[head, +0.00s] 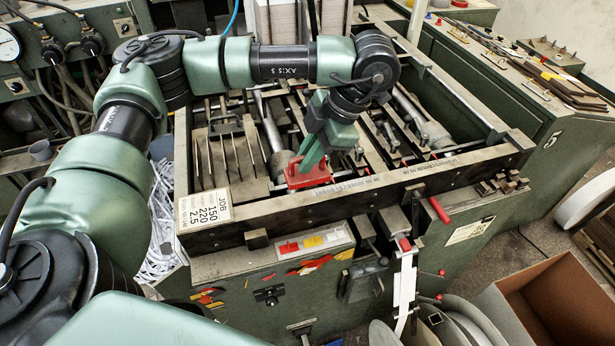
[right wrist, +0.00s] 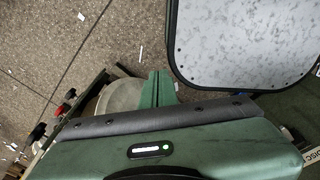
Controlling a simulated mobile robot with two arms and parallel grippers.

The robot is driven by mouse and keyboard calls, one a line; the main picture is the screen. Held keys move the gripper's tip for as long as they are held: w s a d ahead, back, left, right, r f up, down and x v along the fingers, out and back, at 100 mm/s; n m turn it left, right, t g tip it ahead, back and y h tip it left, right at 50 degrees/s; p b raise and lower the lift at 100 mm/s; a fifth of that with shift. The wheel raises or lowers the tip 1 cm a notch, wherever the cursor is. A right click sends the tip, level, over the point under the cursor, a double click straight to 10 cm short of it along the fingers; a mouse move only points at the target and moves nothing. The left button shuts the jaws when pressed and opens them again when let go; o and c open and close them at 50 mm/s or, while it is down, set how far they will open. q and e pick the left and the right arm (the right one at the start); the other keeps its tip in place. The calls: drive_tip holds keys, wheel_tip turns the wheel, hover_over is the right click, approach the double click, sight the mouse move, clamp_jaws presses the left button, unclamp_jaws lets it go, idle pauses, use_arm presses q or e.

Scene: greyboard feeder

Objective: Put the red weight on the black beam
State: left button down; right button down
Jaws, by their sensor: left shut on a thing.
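The red weight (head: 309,177) is a small red block near the front middle of the machine's open frame in the head view. My left gripper (head: 311,160) points down and is shut on the weight's top.
A job card (head: 204,208) is at the beam's left end. A red-handled lever (head: 439,210) stands at the front. Bars and rollers fill the frame behind the weight. An open cardboard box (head: 560,300) is at lower right. A grey speckled panel (right wrist: 245,40) is close to my right gripper.

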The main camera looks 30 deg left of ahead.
sight(311, 173)
use_arm(q)
wheel_tip(311, 173, down, 2)
drive_tip(key=shift+f, duration=2)
drive_tip(key=c, duration=1.5)
unclamp_jaws()
drive_tip(key=shift+w+d+r, duration=0.1)
drive_tip(key=shift+d+r, duration=0.1)
drive_tip(key=shift+r, duration=0.25)
drive_tip(key=b+v, duration=0.1)
drive_tip(key=v, duration=1)
